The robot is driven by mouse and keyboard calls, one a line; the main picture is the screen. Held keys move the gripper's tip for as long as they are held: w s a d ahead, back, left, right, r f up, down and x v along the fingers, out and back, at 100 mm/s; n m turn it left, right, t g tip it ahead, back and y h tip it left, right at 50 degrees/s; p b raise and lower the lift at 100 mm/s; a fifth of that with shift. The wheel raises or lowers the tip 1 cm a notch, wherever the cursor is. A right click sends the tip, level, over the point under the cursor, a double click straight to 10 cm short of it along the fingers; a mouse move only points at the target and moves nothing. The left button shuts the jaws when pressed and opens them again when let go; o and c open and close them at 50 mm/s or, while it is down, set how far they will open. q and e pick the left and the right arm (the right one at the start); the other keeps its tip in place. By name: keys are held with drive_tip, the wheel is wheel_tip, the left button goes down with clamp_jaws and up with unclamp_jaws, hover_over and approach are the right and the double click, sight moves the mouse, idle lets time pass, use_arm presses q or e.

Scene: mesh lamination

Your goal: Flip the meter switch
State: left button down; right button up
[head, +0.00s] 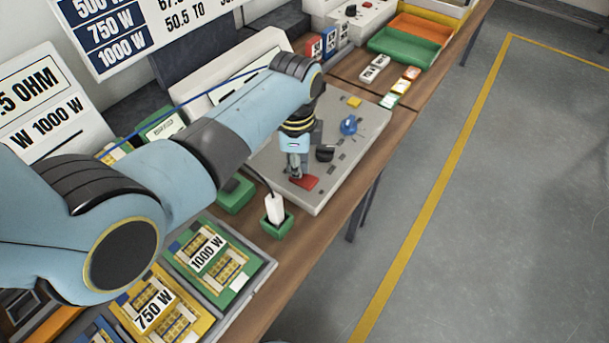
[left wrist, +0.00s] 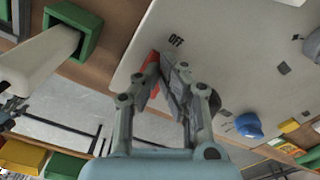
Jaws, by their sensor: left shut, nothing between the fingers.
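A grey meter panel (head: 340,178) lies on the bench. A red switch (head: 305,182) sits near its front corner, and it also shows in the left wrist view (left wrist: 151,62) with the word OFF (left wrist: 176,40) printed beside it. My left gripper (head: 295,172) is shut and empty, pointing down right at the red switch. Its fingertips (left wrist: 163,70) partly cover the switch in the left wrist view. I cannot tell whether they touch it or which way it is set. My right gripper is not in view.
The panel also carries a blue knob (head: 348,125), a black knob (head: 324,154) and a yellow button (head: 354,102). A green holder (head: 277,226) with a white-handled probe stands close by. Labelled trays (head: 222,262) lie nearer me. Floor right of the bench is clear.

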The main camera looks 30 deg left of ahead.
use_arm(q)
drive_tip(key=shift+r+p, duration=1.45)
drive_tip(key=shift+r, duration=2)
drive_tip(key=shift+d, duration=0.1)
